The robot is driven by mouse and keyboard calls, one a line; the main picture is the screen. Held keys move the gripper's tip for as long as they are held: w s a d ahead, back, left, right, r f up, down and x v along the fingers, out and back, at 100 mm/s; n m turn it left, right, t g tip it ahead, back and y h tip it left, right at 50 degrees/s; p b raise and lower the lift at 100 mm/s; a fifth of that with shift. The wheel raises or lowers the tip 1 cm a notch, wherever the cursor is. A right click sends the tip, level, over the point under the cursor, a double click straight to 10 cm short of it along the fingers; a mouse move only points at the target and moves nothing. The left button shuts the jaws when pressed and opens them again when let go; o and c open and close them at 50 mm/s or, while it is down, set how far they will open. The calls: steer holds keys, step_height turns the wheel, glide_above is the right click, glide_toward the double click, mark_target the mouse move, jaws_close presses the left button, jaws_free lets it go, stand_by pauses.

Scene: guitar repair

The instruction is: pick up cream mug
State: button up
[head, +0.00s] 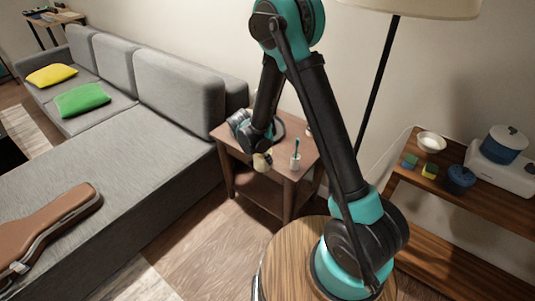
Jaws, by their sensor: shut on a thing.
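My gripper (262,151) is at the end of my arm, which reaches down over the small brown side table (276,191) beside the grey sofa. It is shut on a small cream rounded thing, which I take to be the cream mug (262,163). The mug shows just below the fingers at the table's front edge. The gripper hides part of it, and I cannot tell whether it touches the table.
A white cup with a blue brush (295,162) stands close right of my gripper. A floor lamp's pole (379,80) rises behind. A wooden shelf (480,197) at the right holds a white bowl (431,142) and blue pots. A guitar case (55,220) lies on the sofa.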

mark_target(255, 161)
steer(key=shift+s+a, duration=1.35)
steer(key=shift+s, duration=0.1)
stand_by(2.1)
